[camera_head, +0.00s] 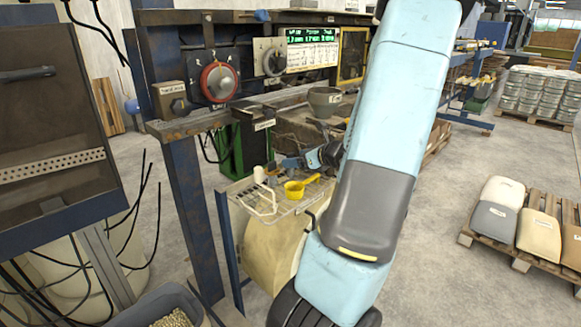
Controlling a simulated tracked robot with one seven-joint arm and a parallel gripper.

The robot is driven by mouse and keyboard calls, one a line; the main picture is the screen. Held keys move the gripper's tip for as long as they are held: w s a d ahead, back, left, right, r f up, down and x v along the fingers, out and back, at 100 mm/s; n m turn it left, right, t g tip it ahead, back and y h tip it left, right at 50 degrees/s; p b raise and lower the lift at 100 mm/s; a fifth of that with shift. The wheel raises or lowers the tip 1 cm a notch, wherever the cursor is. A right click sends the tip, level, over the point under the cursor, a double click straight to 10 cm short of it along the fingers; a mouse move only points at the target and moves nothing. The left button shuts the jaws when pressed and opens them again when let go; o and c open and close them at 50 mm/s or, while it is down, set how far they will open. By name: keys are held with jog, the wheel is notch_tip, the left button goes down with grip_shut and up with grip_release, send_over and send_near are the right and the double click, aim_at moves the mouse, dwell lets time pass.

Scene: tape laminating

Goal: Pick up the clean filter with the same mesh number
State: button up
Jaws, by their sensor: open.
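My gripper (290,163) shows small and dark to the left of my light blue arm, above the wire rack (232,188). Its jaws are open, and part of the wrist behind them is hidden by the arm. I cannot make out a clean filter or read any mesh number. A yellow scoop-like item (297,190) and a white-handled item (259,178) are on the rack, below the gripper. A grey labelled cup or funnel (324,101) stands on the bench behind. Its label is too small to read.
A machine frame (190,200) with a red-ringed dial (218,81) and a lit display (311,50) stands at left and centre. A bin of pellets (172,318) is at bottom left. Pallets with sacks (496,220) stand at right. Clear floor lies between them.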

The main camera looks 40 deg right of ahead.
jog(key=shift+x, duration=2.9)
jog(key=shift+s+a, duration=0.1)
jog(key=shift+c, duration=0.2)
jog(key=c, duration=1)
